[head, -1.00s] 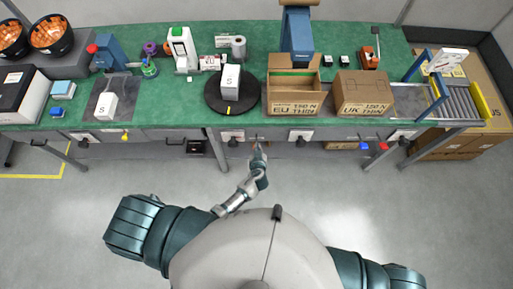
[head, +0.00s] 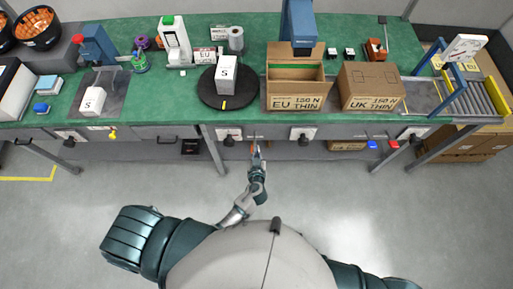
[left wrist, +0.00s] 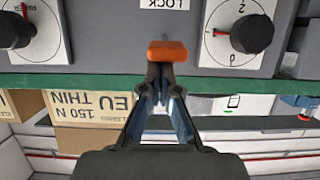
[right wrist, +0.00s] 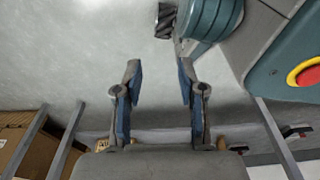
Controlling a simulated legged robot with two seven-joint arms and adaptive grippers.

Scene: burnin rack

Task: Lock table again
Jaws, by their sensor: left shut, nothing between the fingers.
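The table (head: 300,38) has a green top and a grey front panel. An orange lever (left wrist: 167,50) sits on that panel under a white LOCK label (left wrist: 165,3) in the left wrist view. My left gripper (head: 256,150) is at the table's front edge. In the left wrist view its fingertips (left wrist: 160,75) are closed together right at the lever, overlapping its lower part in the picture. I cannot tell whether they touch it. My right gripper (right wrist: 160,68) is open and empty over the grey floor, away from the table.
Black knobs on white dials flank the lever, one left (left wrist: 18,30) and one right (left wrist: 250,34). An EU THIN box (head: 296,98), a UK THIN box (head: 372,98) and a black turntable (head: 226,100) stand on top. The floor before the table is clear.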

